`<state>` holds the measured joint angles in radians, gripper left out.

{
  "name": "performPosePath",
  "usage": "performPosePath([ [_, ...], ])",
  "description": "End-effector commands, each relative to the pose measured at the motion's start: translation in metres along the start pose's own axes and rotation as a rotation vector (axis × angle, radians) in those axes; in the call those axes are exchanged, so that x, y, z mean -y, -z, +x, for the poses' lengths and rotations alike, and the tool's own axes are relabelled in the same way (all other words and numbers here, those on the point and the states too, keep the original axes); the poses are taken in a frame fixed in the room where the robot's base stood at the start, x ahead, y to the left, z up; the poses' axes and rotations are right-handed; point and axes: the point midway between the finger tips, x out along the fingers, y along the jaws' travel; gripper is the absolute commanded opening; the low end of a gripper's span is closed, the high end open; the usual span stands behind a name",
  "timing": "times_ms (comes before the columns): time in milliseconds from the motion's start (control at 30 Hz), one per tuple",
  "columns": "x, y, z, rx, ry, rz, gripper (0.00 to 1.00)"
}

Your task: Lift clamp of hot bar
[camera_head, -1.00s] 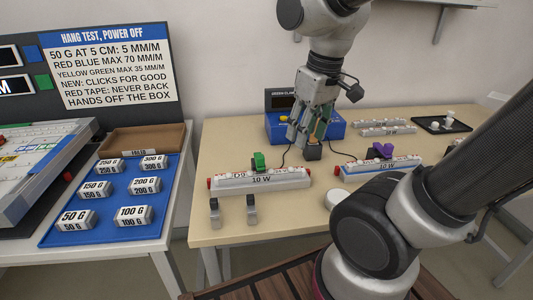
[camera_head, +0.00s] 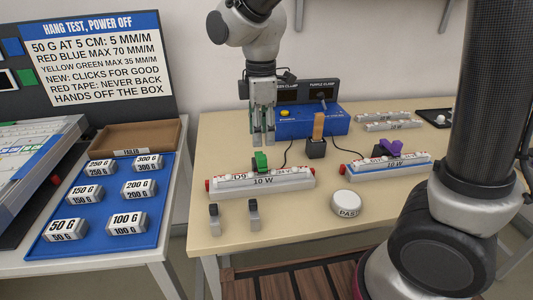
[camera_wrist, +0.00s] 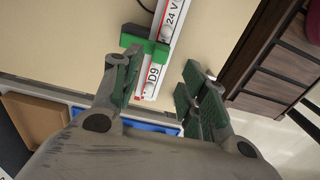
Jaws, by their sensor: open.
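My gripper (camera_head: 262,142) is open and empty, pointing down just above and behind the green clamp (camera_head: 261,161). The green clamp sits on the left white bar (camera_head: 285,183), marked 10 W, with red ends. In the wrist view the green clamp (camera_wrist: 146,48) lies across the bar (camera_wrist: 155,78), beyond my fingertips (camera_wrist: 157,70), nearer the left finger. Which bar is hot cannot be told from the pictures.
A blue control box (camera_head: 312,121) stands behind, with a wooden piece (camera_head: 318,125) upright in a black block (camera_head: 316,148) before it. A white PASS puck (camera_head: 347,202) and two small metal clips (camera_head: 253,214) are in front. A blue tray (camera_head: 75,238) holds weights.

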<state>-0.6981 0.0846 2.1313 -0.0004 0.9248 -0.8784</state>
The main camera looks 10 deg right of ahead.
Motion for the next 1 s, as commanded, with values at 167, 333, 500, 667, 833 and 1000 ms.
performPosePath([
  [167,0.001,-0.001,0.028,0.004,0.004,0.000,0.43],
  [333,0.001,-0.001,0.056,0.002,0.003,0.001,0.43],
  [500,0.001,-0.001,0.071,0.002,0.002,0.002,0.43],
  [667,0.000,-0.001,0.073,0.000,0.000,0.002,0.43],
  [833,0.000,-0.001,0.073,0.000,0.000,0.002,0.36],
  [1000,0.000,-0.001,0.073,0.000,0.000,0.002,0.05],
])
